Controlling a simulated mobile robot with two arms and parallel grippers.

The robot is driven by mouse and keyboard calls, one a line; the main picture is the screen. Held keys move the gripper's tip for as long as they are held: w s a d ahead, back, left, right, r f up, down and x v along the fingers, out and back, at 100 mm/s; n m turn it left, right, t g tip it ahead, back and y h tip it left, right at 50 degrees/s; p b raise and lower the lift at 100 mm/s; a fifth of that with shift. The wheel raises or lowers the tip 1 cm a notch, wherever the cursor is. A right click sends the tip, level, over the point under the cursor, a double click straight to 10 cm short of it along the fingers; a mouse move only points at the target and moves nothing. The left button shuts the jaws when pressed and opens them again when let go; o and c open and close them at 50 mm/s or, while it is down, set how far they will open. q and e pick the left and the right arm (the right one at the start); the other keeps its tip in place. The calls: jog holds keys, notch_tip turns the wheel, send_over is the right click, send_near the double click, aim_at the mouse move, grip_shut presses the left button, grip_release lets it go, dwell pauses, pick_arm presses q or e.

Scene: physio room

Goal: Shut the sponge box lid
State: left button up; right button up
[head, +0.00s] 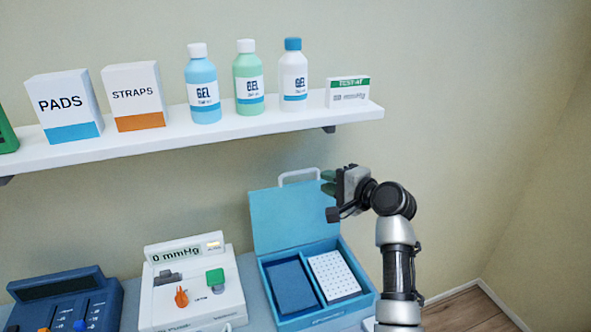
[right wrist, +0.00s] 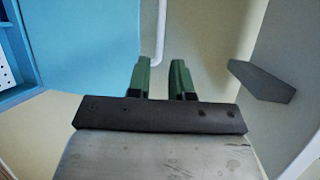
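The sponge box (head: 318,312) is blue and stands on the counter with two compartments. Its lid (head: 290,219) stands open and upright at the back, with a white handle (head: 299,174) on its top edge. The lid also shows at the left of the right wrist view (right wrist: 85,40), and the handle as a white bar (right wrist: 161,30). My right gripper (head: 328,182) is beside the lid's upper right corner, its green fingers pointing left. The fingers (right wrist: 162,78) are apart with nothing clearly between them. The handle's bar appears beyond them. My left gripper is not in view.
The box holds a dark blue sponge (head: 293,285) and a white dotted block (head: 334,276). A white pressure device (head: 190,290) stands to its left, and a dark blue device (head: 65,300) further left. A wall shelf (head: 200,136) with bottles and cartons is above.

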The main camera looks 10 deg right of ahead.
aim_at(303, 173)
jog(key=p+x, duration=0.2)
jog(key=x, duration=0.6)
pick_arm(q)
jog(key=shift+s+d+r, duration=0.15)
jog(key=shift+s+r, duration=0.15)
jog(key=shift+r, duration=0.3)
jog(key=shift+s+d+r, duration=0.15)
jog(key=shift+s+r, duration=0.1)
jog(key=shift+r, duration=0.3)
pick_arm(e)
jog(key=shift+x, duration=0.95)
grip_shut()
